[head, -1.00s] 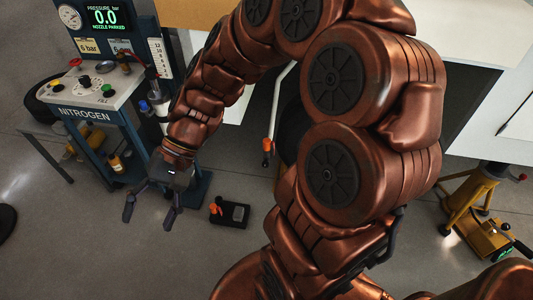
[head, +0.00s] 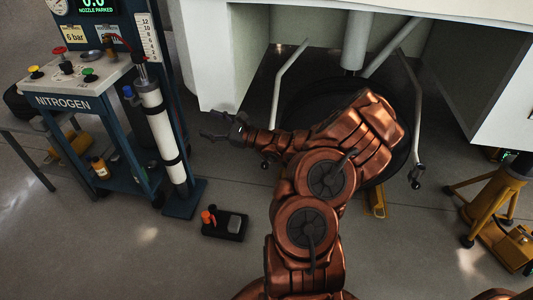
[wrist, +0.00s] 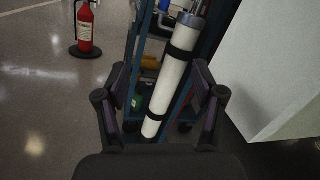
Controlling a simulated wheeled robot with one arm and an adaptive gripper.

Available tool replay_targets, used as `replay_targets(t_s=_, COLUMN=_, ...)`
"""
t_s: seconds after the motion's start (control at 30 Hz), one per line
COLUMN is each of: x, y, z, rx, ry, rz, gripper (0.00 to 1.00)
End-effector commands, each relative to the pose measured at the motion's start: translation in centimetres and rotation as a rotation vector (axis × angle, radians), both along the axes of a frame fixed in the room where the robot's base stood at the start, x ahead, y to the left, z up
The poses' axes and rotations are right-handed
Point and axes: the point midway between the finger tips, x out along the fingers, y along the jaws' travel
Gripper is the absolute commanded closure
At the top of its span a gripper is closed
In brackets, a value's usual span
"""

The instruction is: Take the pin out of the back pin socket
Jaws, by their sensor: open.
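My gripper (head: 207,126) is open and empty in the head view, reaching left in the air between the nitrogen cart and the white body. In the wrist view its spread fingers (wrist: 160,75) frame a white cylinder farther off. Two slanted pale struts hang under the white body. The left strut (head: 283,90) has its lower end largely hidden by my arm; the right strut (head: 398,108) ends in a dark fitting (head: 417,178). A black tray (head: 232,236) with orange-red pieces (head: 208,216) lies on the floor. I cannot tell which part is the back pin socket or its pin.
The blue nitrogen cart (head: 70,103) stands left, with the strapped white cylinder (head: 160,130) upright at its side. A yellow stand (head: 492,205) is at right. A fire extinguisher (wrist: 86,28) shows in the wrist view.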

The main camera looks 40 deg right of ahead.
Motion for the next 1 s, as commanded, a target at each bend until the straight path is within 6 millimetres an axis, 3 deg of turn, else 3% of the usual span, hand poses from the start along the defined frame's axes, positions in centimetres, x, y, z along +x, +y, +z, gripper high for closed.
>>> replay_targets(t_s=0.03, x=-0.3, y=-3.3, z=-3.9, rx=0.048, ry=0.024, rz=-0.083, gripper=0.32)
replay_targets(t_s=0.2, x=-2.7, y=-12.5, z=-12.3, rx=0.178, ry=0.091, rz=-0.332, gripper=0.32)
replay_targets(t_s=0.3, x=-4.6, y=-16.5, z=-16.4, rx=0.236, ry=0.122, rz=-0.447, gripper=0.32)
replay_targets(t_s=0.4, x=-6.3, y=-19.3, z=-19.4, rx=0.28, ry=0.147, rz=-0.531, gripper=0.32)
replay_targets(t_s=0.6, x=-7.5, y=-21.4, z=-21.7, rx=0.312, ry=0.165, rz=-0.597, gripper=0.32)
replay_targets(t_s=1.0, x=-4.5, y=-22.0, z=-21.8, rx=0.312, ry=0.164, rz=-0.595, gripper=0.32)
